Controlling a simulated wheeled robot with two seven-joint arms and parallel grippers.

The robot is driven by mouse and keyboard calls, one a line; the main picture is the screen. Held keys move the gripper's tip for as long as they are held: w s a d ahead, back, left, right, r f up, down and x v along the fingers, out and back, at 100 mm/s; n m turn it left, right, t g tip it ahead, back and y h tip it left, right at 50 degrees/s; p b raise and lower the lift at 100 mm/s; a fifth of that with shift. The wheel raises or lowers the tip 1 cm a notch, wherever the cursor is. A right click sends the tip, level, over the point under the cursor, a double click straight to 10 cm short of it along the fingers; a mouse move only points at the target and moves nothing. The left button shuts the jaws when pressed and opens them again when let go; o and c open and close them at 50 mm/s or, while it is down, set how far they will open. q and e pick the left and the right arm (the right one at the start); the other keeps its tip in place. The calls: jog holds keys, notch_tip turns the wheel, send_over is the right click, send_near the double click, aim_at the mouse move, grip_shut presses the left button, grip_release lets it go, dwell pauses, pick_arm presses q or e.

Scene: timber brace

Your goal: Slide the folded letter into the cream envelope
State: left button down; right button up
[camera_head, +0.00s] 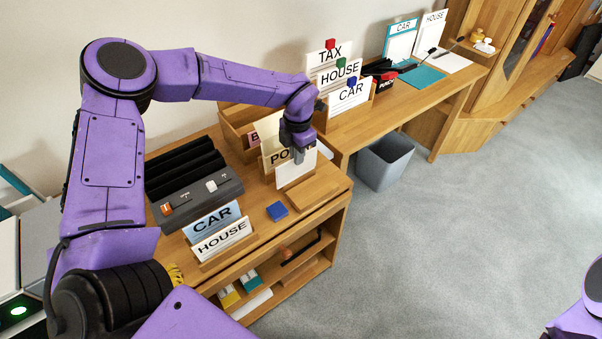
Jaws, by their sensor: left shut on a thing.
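My left gripper (299,157) points down over the right part of the wooden desk. It is shut on a white sheet (297,172), which looks like the folded letter and hangs upright below the fingers. A cream envelope (268,128) stands upright just behind and left of the gripper, partly hidden by it and by a sign reading "PO" (274,159). I cannot tell whether the letter touches the envelope. My right gripper is out of view; only a purple part of my body shows at the lower right.
A wooden block (307,192) and a blue pad (277,211) lie in front. CAR (212,220) and HOUSE (222,239) cards stand in a holder at the front left, beside a dark switch box (197,197). A grey bin (385,162) stands on the floor to the right.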

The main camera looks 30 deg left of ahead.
pick_arm(q)
jog(key=shift+r, duration=0.35)
jog(key=r+p, duration=0.2)
jog(key=p, duration=0.1)
jog(key=w+a+r+p, duration=0.6)
jog(key=a+r+p, duration=0.1)
jog(key=r, duration=0.3)
jog(key=shift+a+r, duration=0.15)
jog(key=shift+a, duration=0.1)
notch_tip(320, 180, down, 7)
jog(key=b, duration=0.4)
jog(key=shift+r, duration=0.2)
jog(key=shift+f+b, duration=1.3)
dwell(1.0)
